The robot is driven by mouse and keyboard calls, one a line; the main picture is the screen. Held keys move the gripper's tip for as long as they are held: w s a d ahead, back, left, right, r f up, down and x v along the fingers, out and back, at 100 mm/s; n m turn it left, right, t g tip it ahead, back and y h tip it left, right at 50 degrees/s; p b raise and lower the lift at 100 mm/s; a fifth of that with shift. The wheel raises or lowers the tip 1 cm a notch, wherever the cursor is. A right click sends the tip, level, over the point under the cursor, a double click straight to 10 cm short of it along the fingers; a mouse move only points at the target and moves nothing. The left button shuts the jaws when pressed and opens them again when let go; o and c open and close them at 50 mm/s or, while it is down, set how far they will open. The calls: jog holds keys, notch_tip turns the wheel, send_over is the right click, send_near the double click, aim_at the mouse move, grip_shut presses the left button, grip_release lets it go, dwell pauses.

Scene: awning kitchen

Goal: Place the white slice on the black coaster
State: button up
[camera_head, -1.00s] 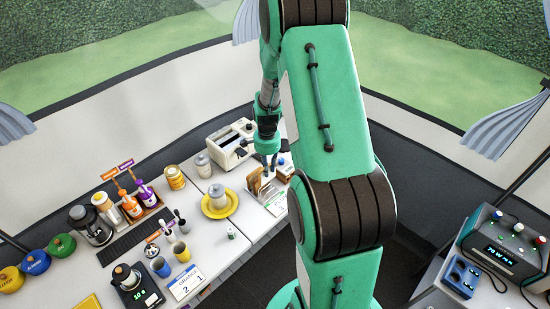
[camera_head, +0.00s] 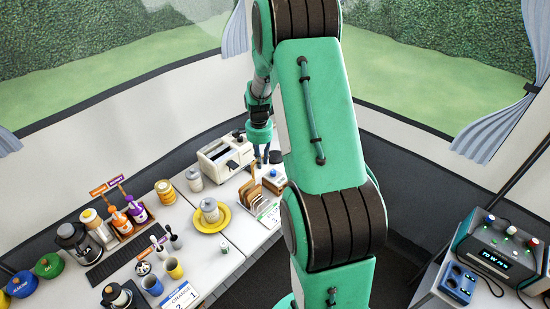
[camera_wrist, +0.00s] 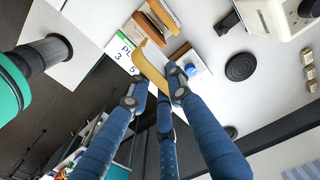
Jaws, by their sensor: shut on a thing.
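My gripper (camera_wrist: 160,85) has blue fingers and is shut on a thin tan slice, the white slice (camera_wrist: 151,66), seen nearly edge-on in the wrist view. In the head view my gripper (camera_head: 262,158) hangs above the table's far end, and the slice cannot be made out clearly there. The black coaster (camera_wrist: 241,67) is a round dark disc on the white table, bare, to the right of the slice in the wrist view. In the head view the coaster (camera_head: 276,157) shows just right of my gripper, apart from it.
A white toaster (camera_head: 225,156) stands to the left. A yellow plate (camera_head: 228,222) bears a jar.

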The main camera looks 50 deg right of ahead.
jog(key=w+d+b, duration=0.2)
jog(key=w+d, duration=0.4)
jog(key=d, duration=0.5)
jog(key=w+d+b, duration=0.1)
jog(key=w+d, duration=0.4)
jog(key=d, duration=0.6)
jog(key=shift+a+f, duration=0.15)
jog(key=shift+f, duration=1.15)
jog(key=shift+a+f, duration=0.15)
jog(key=shift+f, duration=1.1)
notch_tip(320, 180, down, 6)
jog(key=b, duration=0.1)
jog(key=shift+f, duration=0.15)
jog(key=shift+f, duration=0.15)
jog(key=shift+f+b, duration=0.35)
jog(key=shift+f, duration=1.35)
jog(key=shift+f, duration=0.2)
